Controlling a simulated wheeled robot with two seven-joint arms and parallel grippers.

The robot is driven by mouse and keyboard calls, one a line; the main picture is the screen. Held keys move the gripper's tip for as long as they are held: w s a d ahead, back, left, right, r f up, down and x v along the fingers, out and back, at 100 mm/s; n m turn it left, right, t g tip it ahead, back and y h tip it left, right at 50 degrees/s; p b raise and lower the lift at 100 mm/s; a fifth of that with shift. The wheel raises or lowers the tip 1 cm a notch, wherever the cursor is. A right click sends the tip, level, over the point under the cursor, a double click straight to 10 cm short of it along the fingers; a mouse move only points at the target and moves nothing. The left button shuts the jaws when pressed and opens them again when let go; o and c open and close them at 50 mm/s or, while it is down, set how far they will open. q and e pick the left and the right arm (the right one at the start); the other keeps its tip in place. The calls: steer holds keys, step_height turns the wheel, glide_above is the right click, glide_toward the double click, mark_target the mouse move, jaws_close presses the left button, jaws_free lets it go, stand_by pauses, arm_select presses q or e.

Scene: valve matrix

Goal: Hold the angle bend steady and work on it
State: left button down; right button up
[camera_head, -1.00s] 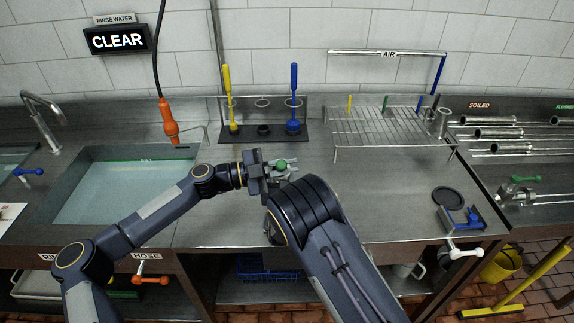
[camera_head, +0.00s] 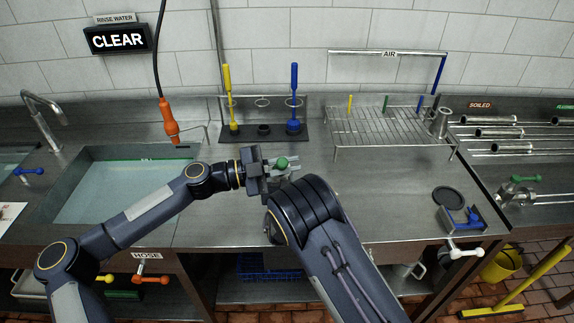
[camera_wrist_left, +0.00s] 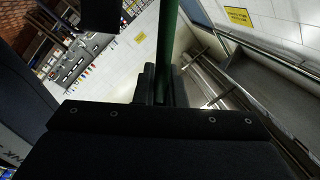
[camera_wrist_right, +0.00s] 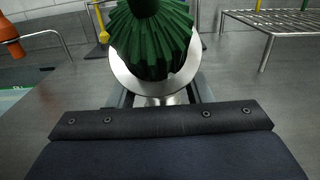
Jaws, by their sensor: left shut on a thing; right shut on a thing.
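My left gripper (camera_head: 268,172) is shut on the handle of a green brush; the green handle (camera_wrist_left: 167,40) runs between its fingers in the left wrist view. The brush's green bristle head (camera_wrist_right: 152,40) shows large in the right wrist view. It is at the mouth of the shiny steel angle bend (camera_wrist_right: 180,88) and covers much of the round opening. I cannot tell how deep it sits. My right gripper (camera_wrist_right: 160,98) is shut on the angle bend. In the head view my right arm hides most of the right gripper and the bend.
A rack (camera_head: 262,135) at the back holds a yellow brush (camera_head: 229,100) and a blue brush (camera_head: 294,100). A wire drying rack (camera_head: 385,127) stands to the right. A water-filled sink (camera_head: 115,190) lies left, with an orange hose nozzle (camera_head: 168,120) above. The counter right of my arms is mostly clear.

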arm_select(q)
steer(key=shift+r, duration=0.1)
steer(key=w+f, duration=0.4)
steer(key=shift+f, duration=0.15)
stand_by(0.4)
steer(key=s+r, duration=0.4)
steer(key=shift+r, duration=0.2)
stand_by(0.3)
steer(key=shift+s, duration=0.1)
steer(key=s+r, duration=0.5)
steer(key=shift+s+r, duration=0.15)
stand_by(0.5)
